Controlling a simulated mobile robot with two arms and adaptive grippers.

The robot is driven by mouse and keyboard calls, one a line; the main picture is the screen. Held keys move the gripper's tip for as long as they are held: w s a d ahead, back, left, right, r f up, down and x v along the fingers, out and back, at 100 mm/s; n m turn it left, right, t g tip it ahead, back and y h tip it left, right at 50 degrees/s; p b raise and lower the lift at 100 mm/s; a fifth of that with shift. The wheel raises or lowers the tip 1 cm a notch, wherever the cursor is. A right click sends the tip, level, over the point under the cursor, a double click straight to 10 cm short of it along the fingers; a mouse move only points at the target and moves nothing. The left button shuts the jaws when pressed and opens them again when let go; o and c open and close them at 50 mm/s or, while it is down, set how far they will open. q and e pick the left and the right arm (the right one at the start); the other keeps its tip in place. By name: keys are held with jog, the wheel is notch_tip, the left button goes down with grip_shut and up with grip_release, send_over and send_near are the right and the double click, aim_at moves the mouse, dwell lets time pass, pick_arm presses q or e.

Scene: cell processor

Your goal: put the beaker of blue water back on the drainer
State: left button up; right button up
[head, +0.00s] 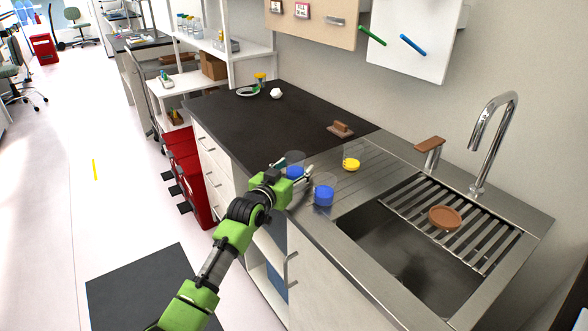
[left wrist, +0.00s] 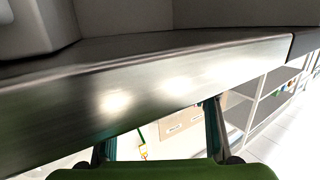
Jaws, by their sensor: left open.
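One beaker of blue water (head: 295,171) stands near the counter's front edge, on the left, partly hidden by my left gripper. A second beaker of blue water (head: 324,195) stands to its right on the steel top near the front edge. A beaker with yellow liquid (head: 352,164) stands farther back. The grooved steel drainer (head: 372,181) lies left of the sink. My left gripper (head: 295,167) is open at the counter's front edge, close to the left blue beaker. Its fingers show in the left wrist view (left wrist: 160,135) with no beaker visible between them. My right gripper is out of view.
A sink (head: 400,255) with a slatted rack (head: 490,245) and a brown round dish (head: 444,217) is at right. A tall faucet (head: 490,140) rises behind it. The dark worktop (head: 270,125) at left is mostly clear. The steel counter edge (left wrist: 170,85) crosses the wrist view.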

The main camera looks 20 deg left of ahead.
pick_arm(q)
jog(key=shift+r, duration=0.15)
jog(key=s+a+r, duration=0.1)
jog(key=s, duration=1)
jog(key=shift+s+a+r, duration=0.35)
jog(key=shift+s, duration=0.05)
